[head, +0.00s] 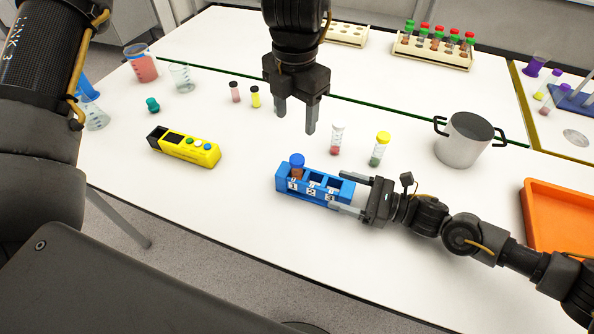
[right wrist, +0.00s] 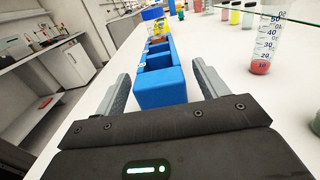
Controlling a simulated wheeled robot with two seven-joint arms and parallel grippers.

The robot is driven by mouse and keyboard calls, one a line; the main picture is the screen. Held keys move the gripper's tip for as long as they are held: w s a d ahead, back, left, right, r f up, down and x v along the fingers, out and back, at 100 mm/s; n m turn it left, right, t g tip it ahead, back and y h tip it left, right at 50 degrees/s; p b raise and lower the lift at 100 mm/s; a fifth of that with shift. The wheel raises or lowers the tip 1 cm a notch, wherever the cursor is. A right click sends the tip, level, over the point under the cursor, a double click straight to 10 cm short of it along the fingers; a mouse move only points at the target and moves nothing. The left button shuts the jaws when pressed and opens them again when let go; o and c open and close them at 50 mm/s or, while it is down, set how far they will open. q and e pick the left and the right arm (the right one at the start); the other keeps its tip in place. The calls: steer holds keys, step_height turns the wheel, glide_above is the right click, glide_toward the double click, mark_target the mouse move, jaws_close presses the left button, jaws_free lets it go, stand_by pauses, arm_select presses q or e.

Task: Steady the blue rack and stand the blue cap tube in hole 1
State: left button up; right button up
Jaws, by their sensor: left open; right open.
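The blue rack (head: 342,194) stands on the white table, with holes labelled 1, 2 and 3. The blue cap tube (head: 297,162) stands in hole 1, about upright, its brownish body partly hidden by the rack. Holes 2 and 3 look empty. My left gripper (head: 296,116) is open and empty, pointing down above and behind the rack, apart from the tube. My right gripper (head: 337,191) is open, its fingers on both sides of the rack's right end. In the right wrist view the rack (right wrist: 160,88) lies between the fingers; contact is unclear.
A tube with a red bottom (head: 337,139) and a yellow-capped tube (head: 379,149) stand behind the rack. A grey pot (head: 465,140) and an orange tray (head: 556,215) are to the right. The table in front of the rack is clear.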

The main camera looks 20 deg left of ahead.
steer(key=shift+d, duration=0.1)
steer(key=d, duration=1.2)
steer(key=shift+s, duration=0.15)
steer(key=shift+s, duration=0.1)
